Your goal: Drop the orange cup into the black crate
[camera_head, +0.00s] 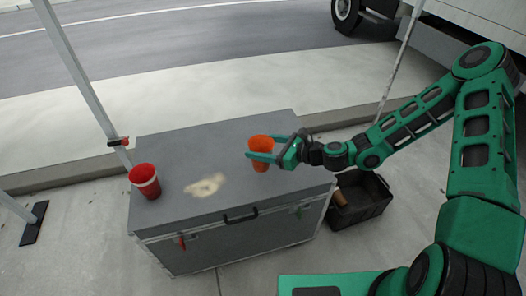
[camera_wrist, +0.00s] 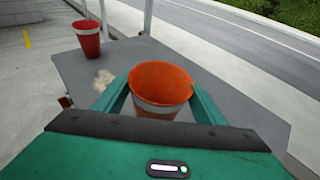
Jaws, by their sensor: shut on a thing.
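The orange cup (camera_head: 260,145) is held upright between the fingers of my gripper (camera_head: 268,157), over the right part of the grey case top. In the wrist view the orange cup (camera_wrist: 160,88) sits between both fingers of my gripper (camera_wrist: 160,105), its open rim facing up. It is hard to tell how far its base is above the case. The black crate (camera_head: 376,208) stands on the ground to the right of the case, below my arm. A brown object (camera_head: 339,198) lies in it. The crate is not in the wrist view.
A red cup with a white band (camera_head: 146,180) stands at the left of the grey case (camera_head: 228,150); it also shows in the wrist view (camera_wrist: 88,40). A pale stain (camera_head: 205,184) marks the case top. Metal poles (camera_head: 85,80) rise behind, and a truck (camera_head: 470,30) is at upper right.

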